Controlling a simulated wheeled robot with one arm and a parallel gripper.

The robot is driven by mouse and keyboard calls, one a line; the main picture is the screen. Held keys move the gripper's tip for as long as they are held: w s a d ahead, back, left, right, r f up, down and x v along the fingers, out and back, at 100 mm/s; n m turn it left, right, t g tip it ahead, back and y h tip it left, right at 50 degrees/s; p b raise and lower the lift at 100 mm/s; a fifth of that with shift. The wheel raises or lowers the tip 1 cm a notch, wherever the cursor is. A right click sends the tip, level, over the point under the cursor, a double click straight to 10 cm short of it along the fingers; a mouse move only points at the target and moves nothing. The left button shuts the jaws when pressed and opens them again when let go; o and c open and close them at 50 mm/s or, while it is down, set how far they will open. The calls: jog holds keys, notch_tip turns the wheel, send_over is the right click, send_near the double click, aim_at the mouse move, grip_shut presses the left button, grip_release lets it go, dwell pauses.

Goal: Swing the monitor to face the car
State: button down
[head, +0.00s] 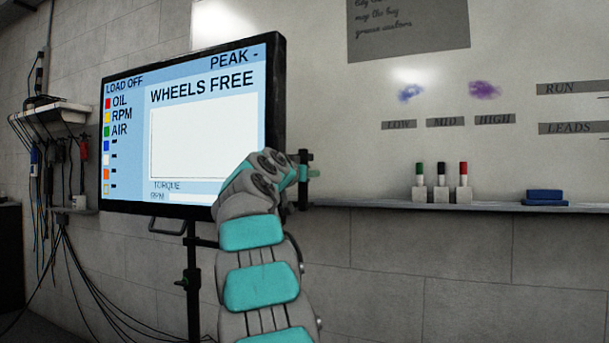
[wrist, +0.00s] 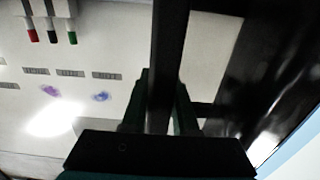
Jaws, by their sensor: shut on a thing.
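The monitor (head: 190,135) is a wide black-framed screen on a dark upright stand (head: 192,275). Its lit face is turned toward me at a slant and reads "WHEELS FREE". My gripper (head: 304,173) is at the monitor's right edge, and my arm covers its lower right corner. In the wrist view the two fingers (wrist: 162,105) are shut around a dark bar (wrist: 170,50), which looks like a side handle of the monitor. The monitor's dark edge and a strip of screen (wrist: 298,158) show at the right there. The car is not in view.
A whiteboard (head: 450,95) covers the wall behind. Its ledge (head: 400,205) carries several markers (head: 441,185) and a blue eraser (head: 545,197), close to the right of my gripper. A rack of hanging cables (head: 50,112) is on the left wall, with loose cables below.

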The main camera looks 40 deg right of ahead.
jog(key=c, duration=0.7)
grip_release()
jog(key=shift+a, duration=0.1)
jog(key=b+v, duration=0.2)
jog(key=v, duration=0.5)
jog(key=shift+s+a, duration=0.1)
jog(key=shift+a, duration=0.25)
